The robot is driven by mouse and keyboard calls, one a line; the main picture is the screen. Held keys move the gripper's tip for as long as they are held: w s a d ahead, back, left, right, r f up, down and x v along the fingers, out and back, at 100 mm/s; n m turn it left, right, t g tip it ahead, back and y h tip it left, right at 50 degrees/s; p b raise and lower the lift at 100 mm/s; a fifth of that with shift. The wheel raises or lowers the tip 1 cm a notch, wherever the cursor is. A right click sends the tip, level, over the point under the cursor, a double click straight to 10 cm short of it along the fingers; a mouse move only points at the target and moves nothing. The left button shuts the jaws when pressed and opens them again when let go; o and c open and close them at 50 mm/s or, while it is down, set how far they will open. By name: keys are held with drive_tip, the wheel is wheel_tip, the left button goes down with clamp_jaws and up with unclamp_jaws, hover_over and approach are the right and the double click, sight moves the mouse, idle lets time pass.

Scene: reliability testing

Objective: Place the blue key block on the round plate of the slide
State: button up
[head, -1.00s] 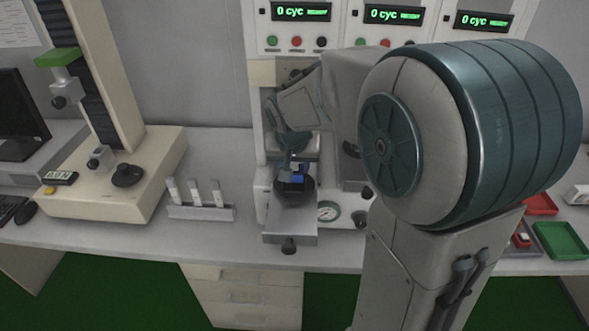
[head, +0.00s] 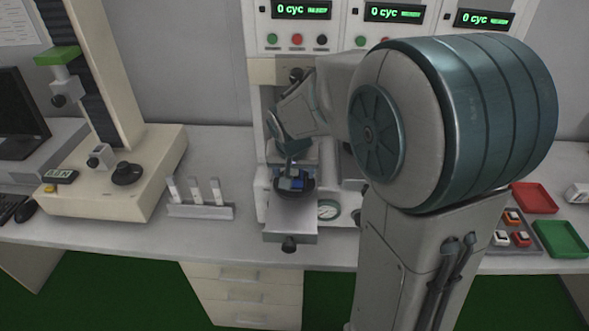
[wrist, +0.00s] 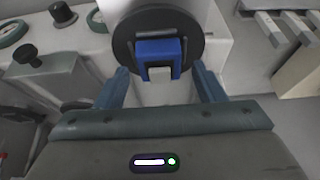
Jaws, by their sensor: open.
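The blue key block (wrist: 158,48), with a pale grey part at its near side, rests on the black round plate (wrist: 190,24) in the wrist view. In the head view the block (head: 297,183) shows small on the round plate (head: 296,193) of the slide (head: 290,224), partly hidden by my gripper. My gripper (wrist: 160,70) is open, with one finger to each side of the block's near end and visible gaps between. In the head view my gripper (head: 291,172) is just over the plate; its fingertips are hard to make out.
A round gauge (head: 328,210) is right of the slide. A rack with several white pieces (head: 201,211) stands left. At right are a red tray (head: 534,198), a green tray (head: 562,240) and a grey tray (head: 522,252) with several key blocks.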

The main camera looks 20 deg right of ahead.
drive_tip(key=v, duration=1.2)
drive_tip(key=s+f+n, duration=0.1)
drive_tip(key=s+f, duration=0.2)
drive_tip(key=s, duration=0.5)
drive_tip(key=s+d+f+n+g+y, duration=0.1)
drive_tip(key=s+f, duration=0.3)
drive_tip(key=s, duration=0.5)
drive_tip(key=shift+d+f+n, duration=0.25)
drive_tip(key=shift+n, duration=0.55)
drive_tip(key=shift+w, duration=0.1)
drive_tip(key=shift+c, duration=0.3)
